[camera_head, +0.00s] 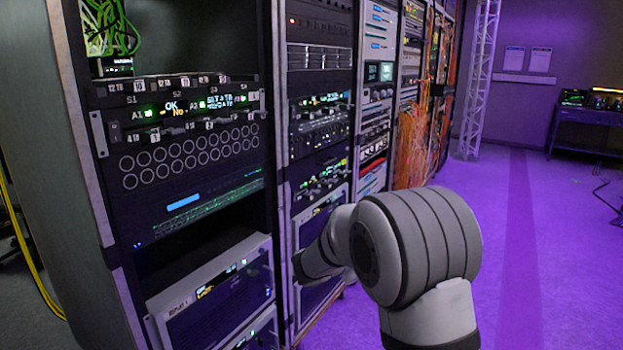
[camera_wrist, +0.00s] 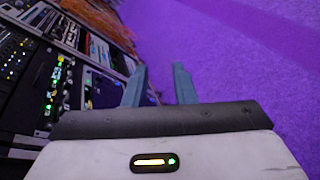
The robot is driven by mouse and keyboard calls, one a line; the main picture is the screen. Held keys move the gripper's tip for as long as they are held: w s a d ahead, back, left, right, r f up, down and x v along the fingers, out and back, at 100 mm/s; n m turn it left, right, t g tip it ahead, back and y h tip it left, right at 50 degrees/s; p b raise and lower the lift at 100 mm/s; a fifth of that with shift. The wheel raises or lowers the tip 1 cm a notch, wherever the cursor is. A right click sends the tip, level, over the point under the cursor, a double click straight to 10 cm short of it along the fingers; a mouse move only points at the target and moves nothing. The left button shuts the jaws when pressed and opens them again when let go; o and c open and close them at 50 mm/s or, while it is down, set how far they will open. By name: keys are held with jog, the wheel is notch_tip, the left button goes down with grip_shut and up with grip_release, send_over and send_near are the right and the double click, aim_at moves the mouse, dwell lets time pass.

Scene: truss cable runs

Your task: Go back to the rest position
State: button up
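My gripper (camera_wrist: 159,86) shows in the wrist view as two blue-grey fingers standing apart with nothing between them. Purple floor shows between and beyond the fingers. In the head view my grey arm is bent in front of the racks at the lower middle. The gripper's fingers are hidden there behind the arm or too indistinct to make out.
Equipment racks (camera_head: 190,150) line the left side, close to my arm. Orange cables (camera_head: 412,145) hang on a farther rack. A truss column (camera_head: 478,85) and a dark table (camera_head: 588,125) stand at the back. The purple floor (camera_head: 560,270) at right is open, with a thin cable at its edge.

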jog(key=s+d+r+m+g+y+p, duration=0.1)
jog(key=s+d+r+m+g+p, duration=0.35)
jog(key=s, duration=0.45)
jog(key=s+d+r+m+g+y+p, duration=0.1)
jog(key=s+d+r+m+g+p, duration=0.2)
jog(key=s+r+m, duration=0.55)
jog(key=s+a+r+m+y+p, duration=0.2)
jog(key=s+m+y+p, duration=0.1)
jog(key=s, duration=0.6)
jog(key=s+a+r+m+y+p, duration=0.3)
jog(key=s+p, duration=0.3)
jog(key=s, duration=0.4)
jog(key=shift+a+r+m+y, duration=0.15)
jog(key=shift+a+m+y, duration=0.2)
jog(key=shift+y, duration=0.45)
jog(key=shift+o, duration=0.6)
jog(key=shift+d, duration=0.15)
